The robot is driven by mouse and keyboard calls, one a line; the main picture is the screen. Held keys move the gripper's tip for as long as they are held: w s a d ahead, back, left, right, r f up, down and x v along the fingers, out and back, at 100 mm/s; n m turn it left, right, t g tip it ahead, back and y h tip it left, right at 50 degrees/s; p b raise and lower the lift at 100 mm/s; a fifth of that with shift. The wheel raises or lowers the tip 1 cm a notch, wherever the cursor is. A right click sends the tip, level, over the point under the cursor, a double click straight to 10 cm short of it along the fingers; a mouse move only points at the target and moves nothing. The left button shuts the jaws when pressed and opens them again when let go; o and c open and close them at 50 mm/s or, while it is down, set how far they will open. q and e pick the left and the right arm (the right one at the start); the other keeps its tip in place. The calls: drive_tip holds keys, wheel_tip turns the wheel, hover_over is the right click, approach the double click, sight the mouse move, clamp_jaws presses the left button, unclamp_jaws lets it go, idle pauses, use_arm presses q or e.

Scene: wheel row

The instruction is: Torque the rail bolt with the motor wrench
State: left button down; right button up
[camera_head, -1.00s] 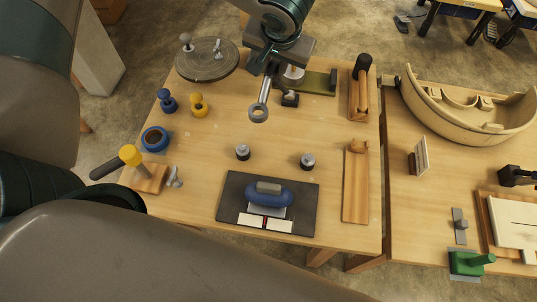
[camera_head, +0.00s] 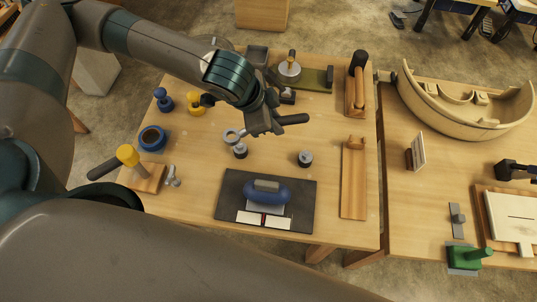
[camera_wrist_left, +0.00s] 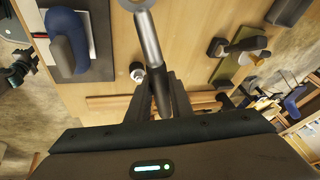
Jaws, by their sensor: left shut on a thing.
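My left gripper (camera_head: 262,122) is shut on the motor wrench, which also shows in the left wrist view, where its grey shaft (camera_wrist_left: 151,50) lies between the two fingers. In the head view the wrench's ring end (camera_head: 233,135) points left and its dark handle (camera_head: 293,119) sticks out to the right. Two short grey-and-black bolt-like pieces stand on the table: a left one (camera_head: 240,151) just below the ring, and a right one (camera_head: 305,158). The ring appears apart from the left piece; its height is unclear. Which piece is the rail bolt, I cannot tell. My right gripper is not in view.
A dark mat (camera_head: 225,205) with a blue-handled tool (camera_head: 266,191) lies in front. A wooden board (camera_head: 354,185) lies to the right. Blue (camera_head: 163,100) and yellow (camera_head: 194,102) pieces, a blue ring cup (camera_head: 152,138) and a yellow-topped mallet (camera_head: 128,155) stand left.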

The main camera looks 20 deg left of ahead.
use_arm(q)
drive_tip(key=shift+s+d+f+m+g+h, duration=0.2)
drive_tip(key=shift+s+f+m+g+h, duration=0.3)
drive_tip(key=shift+s+f+m, duration=0.9)
drive_tip(key=shift+s+d+f+m+g+h, duration=0.2)
drive_tip(key=shift+s+f+m+g, duration=0.5)
drive_tip(key=shift+m, duration=1.35)
drive_tip(key=shift+s+d+f+m+g+h, duration=0.15)
drive_tip(key=shift+s+f+m+g+h, duration=0.4)
drive_tip(key=shift+s+m, duration=0.95)
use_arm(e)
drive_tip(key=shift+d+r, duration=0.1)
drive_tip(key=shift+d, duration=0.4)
use_arm(q)
drive_tip(key=shift+w+f+m, duration=0.2)
drive_tip(key=shift+w+m, duration=0.05)
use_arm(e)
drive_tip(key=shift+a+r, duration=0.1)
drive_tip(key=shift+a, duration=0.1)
